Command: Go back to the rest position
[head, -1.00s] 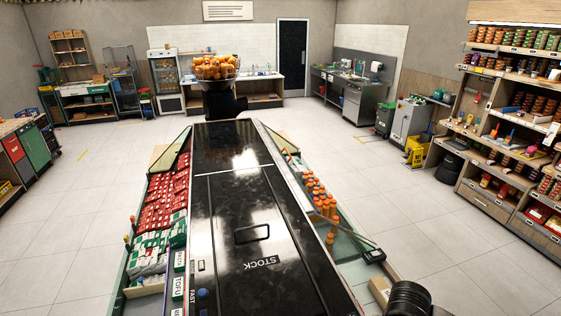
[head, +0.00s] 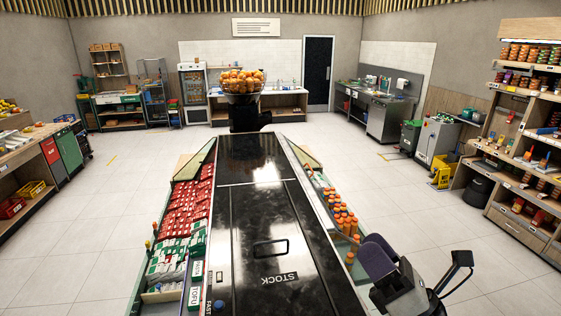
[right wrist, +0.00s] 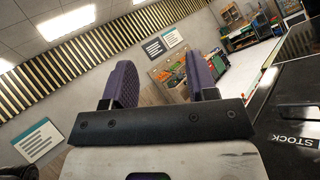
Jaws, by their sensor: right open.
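My right gripper (head: 376,250) is at the lower right of the head view, with purple finger pads and a dark body. It is raised beside the right edge of the black counter, near the orange-capped bottles. In the right wrist view its two purple fingers (right wrist: 162,75) stand apart with nothing between them. My left gripper is not in view.
The long black STOCK counter (head: 262,215) fills the middle. Red packs (head: 190,208) line its left side and orange-capped bottles (head: 343,218) its right. A juicer heaped with oranges (head: 242,80) stands at the far end. Open floor (head: 430,215) lies to the right.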

